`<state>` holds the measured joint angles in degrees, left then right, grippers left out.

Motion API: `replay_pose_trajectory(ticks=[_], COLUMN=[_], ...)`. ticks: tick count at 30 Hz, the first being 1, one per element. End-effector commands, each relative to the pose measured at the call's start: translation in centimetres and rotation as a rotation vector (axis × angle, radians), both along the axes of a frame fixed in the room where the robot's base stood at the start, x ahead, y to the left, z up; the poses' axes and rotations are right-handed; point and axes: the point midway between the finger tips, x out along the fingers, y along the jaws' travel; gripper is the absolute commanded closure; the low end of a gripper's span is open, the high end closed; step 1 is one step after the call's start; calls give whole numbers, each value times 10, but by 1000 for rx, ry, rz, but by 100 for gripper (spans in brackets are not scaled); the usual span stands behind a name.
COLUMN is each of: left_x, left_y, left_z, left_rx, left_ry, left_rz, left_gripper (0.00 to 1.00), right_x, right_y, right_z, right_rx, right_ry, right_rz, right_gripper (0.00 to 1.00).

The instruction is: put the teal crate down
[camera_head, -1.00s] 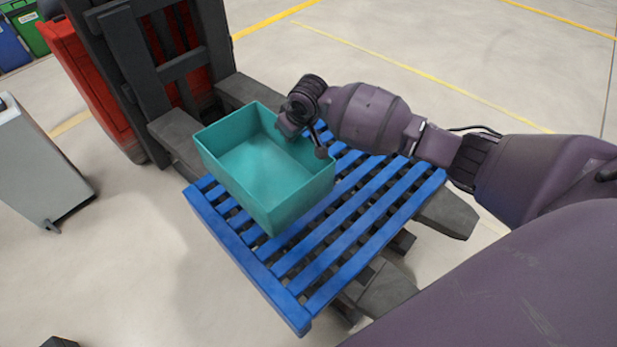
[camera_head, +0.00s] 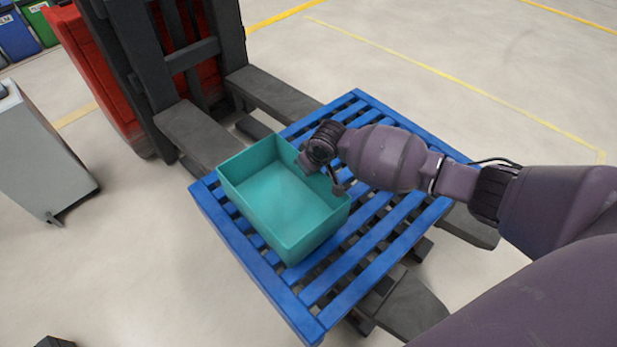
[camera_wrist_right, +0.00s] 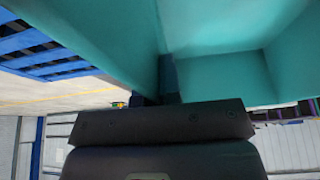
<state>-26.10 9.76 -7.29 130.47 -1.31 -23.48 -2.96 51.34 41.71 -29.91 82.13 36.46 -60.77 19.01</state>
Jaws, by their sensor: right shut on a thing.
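The teal crate (camera_head: 288,232) is an open, empty box, upright and roughly level over the near-left part of the blue pallet (camera_head: 310,318). I cannot tell whether its base touches the slats or hangs just above them. My right gripper (camera_head: 336,177) is at the crate's right-hand wall, shut on it. In the right wrist view the gripper's fingers (camera_wrist_right: 156,88) sit on either side of the teal crate's wall (camera_wrist_right: 120,40). The fingertips are partly hidden by the wall. My left gripper is not in view.
The pallet lies on the dark forks (camera_head: 205,135) of a red forklift (camera_head: 90,75). Pallet slats are bare behind and to the right of the crate. A grey cabinet (camera_head: 40,155) stands at the left. Green and blue bins (camera_head: 38,22) are at the far left.

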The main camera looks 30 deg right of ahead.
Motion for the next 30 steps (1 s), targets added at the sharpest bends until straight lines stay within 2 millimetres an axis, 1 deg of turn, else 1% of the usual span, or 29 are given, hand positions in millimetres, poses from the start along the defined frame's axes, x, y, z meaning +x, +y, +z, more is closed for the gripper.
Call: replay_pose_trajectory(ticks=[1,4,7,9,12,17,21,22,26,27,30], left_x=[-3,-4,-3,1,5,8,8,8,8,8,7], left_y=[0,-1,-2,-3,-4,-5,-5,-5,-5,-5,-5], left_z=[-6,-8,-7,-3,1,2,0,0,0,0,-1], left_rx=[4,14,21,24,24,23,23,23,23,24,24], left_ry=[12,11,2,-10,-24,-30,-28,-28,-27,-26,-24], left_rz=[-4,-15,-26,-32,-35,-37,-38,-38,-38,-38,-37], left_gripper=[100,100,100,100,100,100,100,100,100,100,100], right_x=[-2,-3,-3,-2,0,0,0,-1,-1,-1,-1], right_y=[0,0,0,0,0,0,0,0,0,0,0], right_z=[-14,-33,-46,-49,-46,-45,-48,-49,-49,-49,-49], right_rx=[1,0,1,2,2,2,2,0,-1,-1,-1], right_ry=[9,13,11,8,3,0,2,3,3,4,4], right_rz=[0,-1,-1,-1,-1,-1,-1,-1,0,0,0], right_gripper=[100,100,100,100,100,100,100,92,72,69,69])
